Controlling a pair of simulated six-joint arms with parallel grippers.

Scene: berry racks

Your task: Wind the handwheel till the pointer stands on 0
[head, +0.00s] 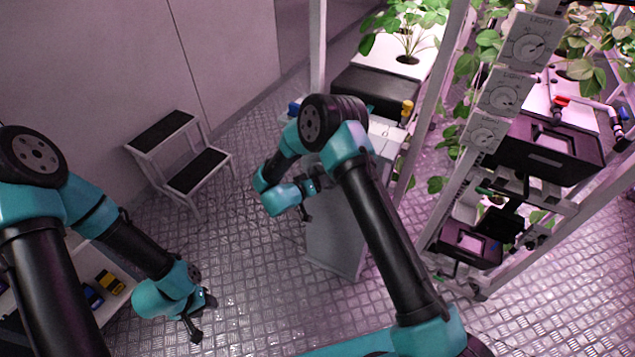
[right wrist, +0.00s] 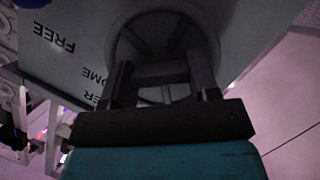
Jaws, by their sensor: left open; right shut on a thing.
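The handwheel (right wrist: 150,32) shows in the right wrist view as a dark round wheel with spokes, on a grey face. My right gripper (right wrist: 161,74) is shut on the handwheel, its two dark fingers either side of a dark part of it. In the head view my right gripper (head: 308,193) is at the upper part of a grey cabinet (head: 338,235), and my arm hides much of the wheel. The pointer and its 0 mark cannot be made out. My left gripper (head: 203,318) is open and empty, low over the floor at the left.
Upside-down lettering, including "FREE" (right wrist: 54,38), is printed beside the wheel. A step stool (head: 180,160) stands at the left by the wall. A plant rack with several "LIGHT" dials (head: 535,40) stands at the right. A bench with small coloured items (head: 108,282) is at lower left.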

